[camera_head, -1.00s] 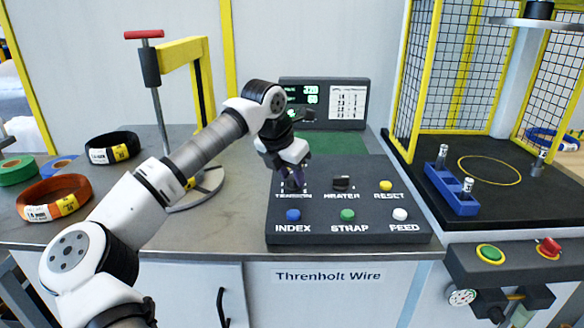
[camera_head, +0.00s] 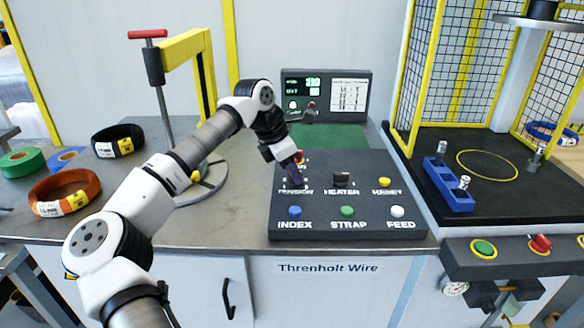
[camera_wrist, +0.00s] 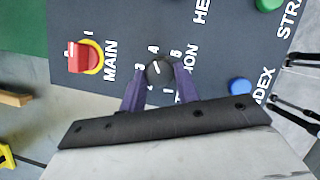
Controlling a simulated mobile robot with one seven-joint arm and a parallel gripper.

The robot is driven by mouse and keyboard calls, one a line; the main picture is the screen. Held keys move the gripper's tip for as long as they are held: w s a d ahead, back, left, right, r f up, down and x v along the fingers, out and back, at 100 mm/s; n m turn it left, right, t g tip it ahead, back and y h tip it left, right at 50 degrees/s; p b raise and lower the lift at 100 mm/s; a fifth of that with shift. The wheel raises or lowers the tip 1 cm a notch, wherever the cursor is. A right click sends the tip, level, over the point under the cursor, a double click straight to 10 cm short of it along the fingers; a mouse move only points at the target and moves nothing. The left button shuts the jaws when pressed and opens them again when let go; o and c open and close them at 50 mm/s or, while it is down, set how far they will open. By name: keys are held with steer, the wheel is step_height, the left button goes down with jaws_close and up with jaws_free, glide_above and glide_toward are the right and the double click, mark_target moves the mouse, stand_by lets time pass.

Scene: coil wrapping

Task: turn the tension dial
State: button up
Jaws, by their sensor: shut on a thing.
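The tension dial (camera_wrist: 158,71) is a round black knob with a white pointer line, seen in the wrist view with numbers around it. The purple fingers of my gripper (camera_wrist: 160,80) are shut on the dial, one on each side. In the head view my gripper (camera_head: 298,175) reaches down to the TENSION label on the dark control panel (camera_head: 310,232), and its fingers largely hide the dial there. The small display screen (camera_head: 303,90) behind the panel shows green digits.
The heater knob (camera_head: 342,177) and yellow reset button (camera_head: 385,182) are to the right. Blue index (camera_head: 295,212), green strap (camera_head: 347,212) and white feed (camera_head: 398,212) buttons line the front. A red main switch (camera_wrist: 84,57) is beside the dial. An orange coil (camera_head: 62,193) lies left.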

steer(key=o, duration=1)
steer(key=shift+c, duration=0.2)
steer(key=v, duration=1.3)
steer(key=shift+a+r, duration=0.2)
steer(key=shift+r, duration=0.15)
steer(key=shift+s, duration=0.1)
